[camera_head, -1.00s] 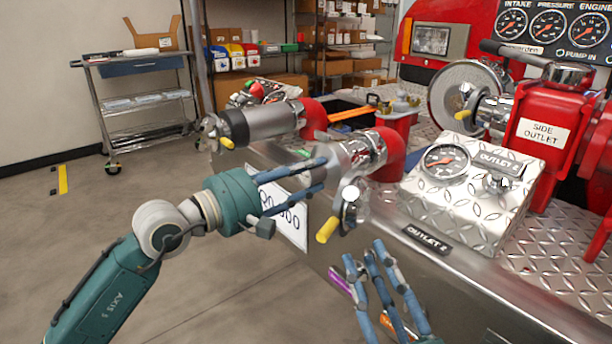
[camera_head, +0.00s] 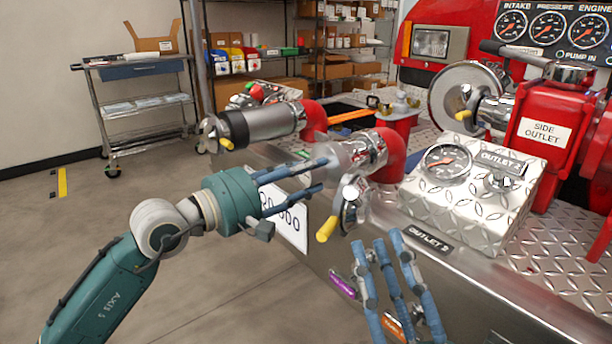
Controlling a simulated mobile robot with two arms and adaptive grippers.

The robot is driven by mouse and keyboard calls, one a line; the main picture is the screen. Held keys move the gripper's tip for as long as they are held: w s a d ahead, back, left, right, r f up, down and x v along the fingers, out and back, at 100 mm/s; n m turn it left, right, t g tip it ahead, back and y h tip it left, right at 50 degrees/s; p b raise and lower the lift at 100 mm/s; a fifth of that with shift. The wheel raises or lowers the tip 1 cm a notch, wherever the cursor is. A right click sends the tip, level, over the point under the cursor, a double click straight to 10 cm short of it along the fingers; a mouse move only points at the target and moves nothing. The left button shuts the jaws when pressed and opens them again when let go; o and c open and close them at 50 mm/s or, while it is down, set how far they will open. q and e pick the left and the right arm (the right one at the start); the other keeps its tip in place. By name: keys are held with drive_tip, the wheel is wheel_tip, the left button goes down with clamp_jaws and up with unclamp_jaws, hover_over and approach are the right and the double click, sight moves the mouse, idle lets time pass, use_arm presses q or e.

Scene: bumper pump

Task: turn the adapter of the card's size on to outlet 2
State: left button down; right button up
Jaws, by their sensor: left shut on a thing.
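Outlet 2 is a red elbow (camera_head: 391,155) with a silver collar (camera_head: 370,150), above the "OUTLET 2" label (camera_head: 428,239). A shiny silver adapter (camera_head: 344,158) is in line with the collar and appears to touch it; its seating cannot be told. My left gripper (camera_head: 323,175) is shut on this adapter from the left, one finger above and one lower. A valve with a yellow handle (camera_head: 328,228) hangs just below. My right gripper (camera_head: 384,243) is open and empty, fingers upward, below and in front of the outlet. No size card is readable.
Another red elbow (camera_head: 315,118) carries a long silver and black fitting (camera_head: 262,125) behind my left gripper. A diamond-plate box (camera_head: 470,190) with a gauge stands at right on the bumper. A white plate (camera_head: 290,222) hangs on the bumper front, partly hidden. Floor at left is clear.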

use_arm(q)
drive_tip(key=shift+a, duration=0.1)
drive_tip(key=c, duration=1.5)
unclamp_jaws()
drive_tip(key=o, duration=0.5)
drive_tip(key=shift+a+r, duration=0.1)
drive_tip(key=shift+c, duration=0.2)
drive_tip(key=shift+o, duration=0.5)
drive_tip(key=o, duration=0.3)
use_arm(e)
drive_tip(key=shift+s+a, duration=0.1)
drive_tip(key=shift+s, duration=0.05)
